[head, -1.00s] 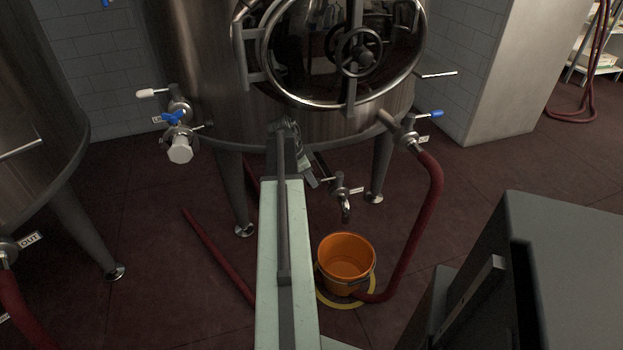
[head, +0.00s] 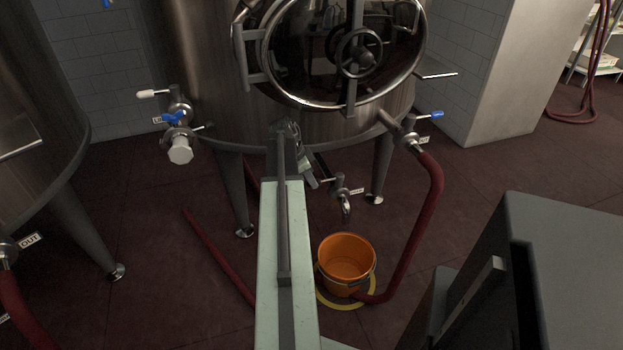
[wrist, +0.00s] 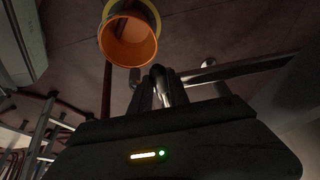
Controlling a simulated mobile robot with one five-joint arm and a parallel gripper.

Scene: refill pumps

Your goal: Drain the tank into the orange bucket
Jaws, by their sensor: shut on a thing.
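The steel tank (head: 210,90) stands on legs, with a round hatch on its front. Low under it is the drain valve (head: 340,184), with a small tag and a spout (head: 346,210) bent downward. The orange bucket (head: 346,262) stands upright on a yellow floor ring, below the spout; its visible inside looks empty. It also shows in the wrist view (wrist: 128,42). My gripper (head: 314,183) is at the left end of the drain valve's handle (head: 325,181) and shut on it. In the wrist view, my gripper's fingers (wrist: 162,88) hide most of the contact. I see no flow from the spout.
A red hose (head: 432,205) runs from the right valve with a blue handle (head: 436,114) down beside the bucket. Another valve with a white cap (head: 180,152) is at left. A second tank (head: 30,120) stands far left. A grey box (head: 570,250) fills the lower right.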

